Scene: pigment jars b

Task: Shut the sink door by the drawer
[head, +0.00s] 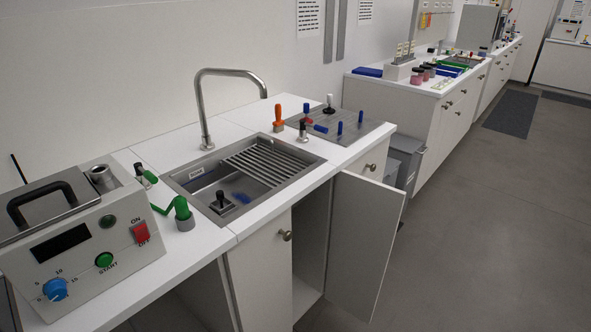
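The sink door (365,243) is a white panel under the counter. It stands open, swung out over the floor, with its hinge side by the drawer. The dark opening of the cabinet (310,240) shows to its left. The drawer (369,165), with a round knob, is at the right end of the sink counter and looks shut. A second white door (262,270) with a round knob, left of the opening, looks shut. The steel sink (245,175) is above. Neither of my grippers is in view.
A machine (80,235) with a black handle stands on the counter at left. A tall faucet (205,110) rises behind the sink. Grey bins (404,160) stand beyond the door. The grey floor (480,240) to the right is clear.

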